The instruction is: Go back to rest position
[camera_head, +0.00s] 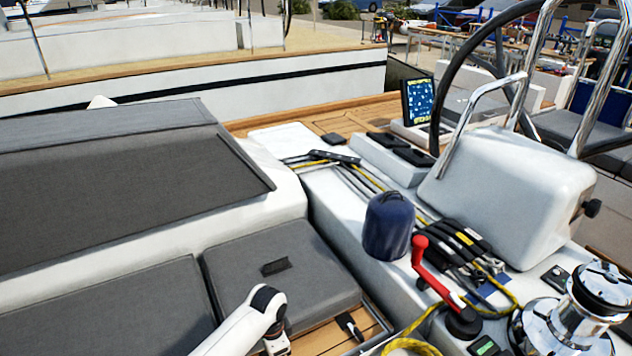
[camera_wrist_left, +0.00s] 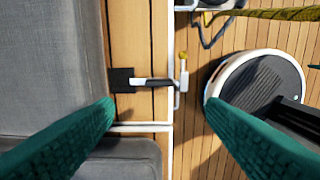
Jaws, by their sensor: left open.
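My left arm (camera_head: 247,322) comes in at the bottom of the head view, over the grey seat cushion, with its hand below the picture edge. In the left wrist view my left gripper (camera_wrist_left: 160,115) shows two green fingers wide apart, with nothing between them. Beyond the fingers are a wooden strip and a black and white latch-like handle (camera_wrist_left: 150,83); the gripper looks apart from it. My right gripper is in neither view.
A grey cushion (camera_head: 285,270) lies left of the white console. On the console are a blue-covered winch (camera_head: 388,226), a red-handled lever (camera_head: 437,272), black clutches (camera_head: 453,243) and a chrome winch (camera_head: 575,315). A steering wheel (camera_head: 470,60) stands behind. Yellow rope (camera_head: 412,345) lies at the front.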

